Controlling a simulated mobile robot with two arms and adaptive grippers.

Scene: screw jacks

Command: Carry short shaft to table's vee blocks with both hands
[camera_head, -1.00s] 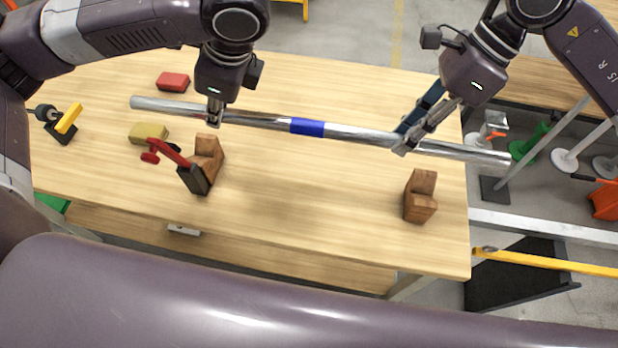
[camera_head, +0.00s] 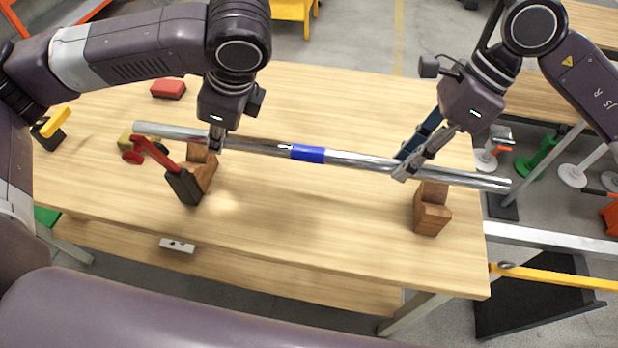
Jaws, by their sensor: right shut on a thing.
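The short shaft (camera_head: 365,160), a silver bar with a blue band, is held level across the wooden table (camera_head: 310,235). My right gripper (camera_head: 403,172) is shut on the shaft right of the band. My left gripper (camera_head: 216,142) is at the shaft left of the band; its fingers are small and seem closed around it. The left wooden vee block (camera_head: 207,176) is partly hidden behind the shaft and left gripper. The right vee block (camera_head: 432,212) stands below the shaft's right part in the picture. I cannot tell whether the shaft touches either block.
A yellow-handled tool (camera_head: 54,125) is at the left edge. The table's front middle is clear.

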